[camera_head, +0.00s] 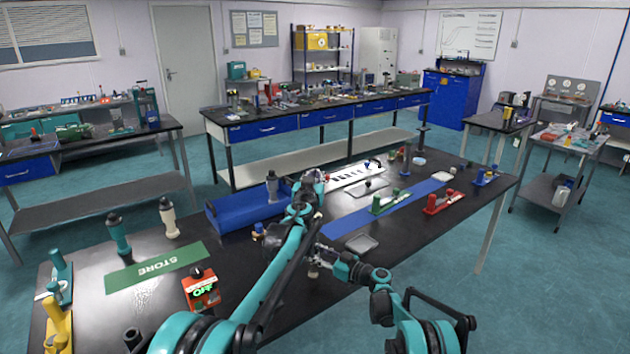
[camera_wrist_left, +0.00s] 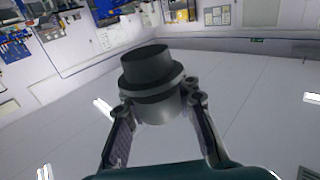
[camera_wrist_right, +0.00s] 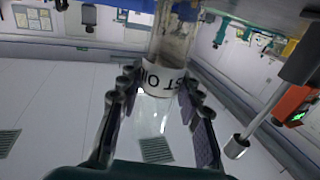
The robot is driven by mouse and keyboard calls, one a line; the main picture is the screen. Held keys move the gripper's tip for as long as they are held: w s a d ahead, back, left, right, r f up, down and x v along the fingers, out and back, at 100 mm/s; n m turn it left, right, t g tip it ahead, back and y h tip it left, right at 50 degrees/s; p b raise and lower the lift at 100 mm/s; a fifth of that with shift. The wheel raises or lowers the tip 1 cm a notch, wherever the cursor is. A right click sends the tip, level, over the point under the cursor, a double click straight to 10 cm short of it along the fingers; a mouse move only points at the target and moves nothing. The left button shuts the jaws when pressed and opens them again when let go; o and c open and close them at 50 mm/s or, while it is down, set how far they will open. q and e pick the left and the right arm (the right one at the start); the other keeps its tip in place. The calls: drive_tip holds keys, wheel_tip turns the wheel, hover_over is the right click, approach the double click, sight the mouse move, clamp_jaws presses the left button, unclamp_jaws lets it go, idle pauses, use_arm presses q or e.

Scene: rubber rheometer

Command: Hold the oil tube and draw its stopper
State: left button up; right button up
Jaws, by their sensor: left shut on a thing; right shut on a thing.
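My left gripper (camera_head: 320,176) is beyond the middle of the bench in the head view. In the left wrist view it is shut on the stopper (camera_wrist_left: 152,72), a dark grey cylinder with a wider rim and a paler rounded part between the fingers. No stopper shows on the visible part of the tube. The two grippers are apart; their fingertips are small in the head view.
A blue bin (camera_head: 232,212) stands left of my left gripper. A green STORE mat (camera_head: 152,268) and a red box with a green display (camera_head: 201,291) lie left. A blue strip (camera_head: 345,228), grey trays and small stands occupy the right side of the bench.

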idle(0.4)
drive_tip(key=o, duration=1.3)
